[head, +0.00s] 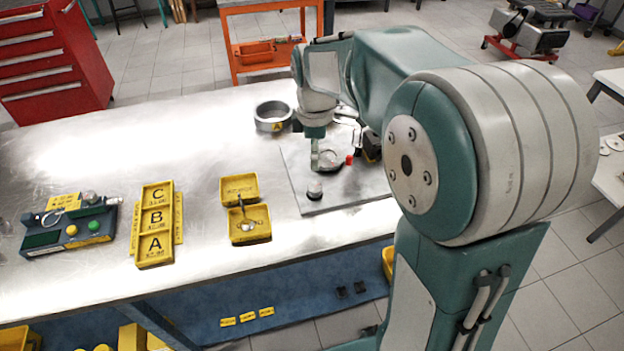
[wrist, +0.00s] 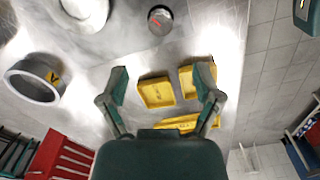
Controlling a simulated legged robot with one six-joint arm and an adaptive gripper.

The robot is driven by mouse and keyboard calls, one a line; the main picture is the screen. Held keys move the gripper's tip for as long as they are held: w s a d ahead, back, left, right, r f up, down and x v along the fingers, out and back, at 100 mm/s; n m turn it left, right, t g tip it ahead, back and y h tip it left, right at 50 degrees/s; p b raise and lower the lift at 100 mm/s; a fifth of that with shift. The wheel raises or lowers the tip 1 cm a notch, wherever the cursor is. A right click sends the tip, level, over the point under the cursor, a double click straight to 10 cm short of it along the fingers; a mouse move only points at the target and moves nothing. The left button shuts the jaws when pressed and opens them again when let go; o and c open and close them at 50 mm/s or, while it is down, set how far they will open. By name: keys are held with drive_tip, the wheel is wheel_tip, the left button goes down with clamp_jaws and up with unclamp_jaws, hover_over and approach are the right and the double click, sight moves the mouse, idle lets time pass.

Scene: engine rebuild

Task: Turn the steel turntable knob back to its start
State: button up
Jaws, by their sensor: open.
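The steel knob (head: 315,189) is a short round cylinder with a dark base, standing on the grey metal plate (head: 345,196) near its left front edge. In the wrist view the knob (wrist: 160,20) is at the top centre and shows a red mark on its face. My gripper (head: 322,160) is above the plate, behind the knob and apart from it. In the wrist view my gripper (wrist: 162,88) has its two fingers spread wide, with nothing held between them. A round part beneath the gripper in the head view is partly hidden by it.
Two yellow trays (head: 239,189) stand left of the plate. A grey ring (head: 272,116) sits behind. Yellow A, B, C bins (head: 155,222) and a control box with buttons (head: 68,228) are farther left. A small red piece (head: 349,159) is right beside the gripper.

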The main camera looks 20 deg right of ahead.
sight(314, 186)
wheel_tip(314, 186, down, 11)
drive_tip(key=shift+r, duration=0.1)
idle(0.4)
clamp_jaws()
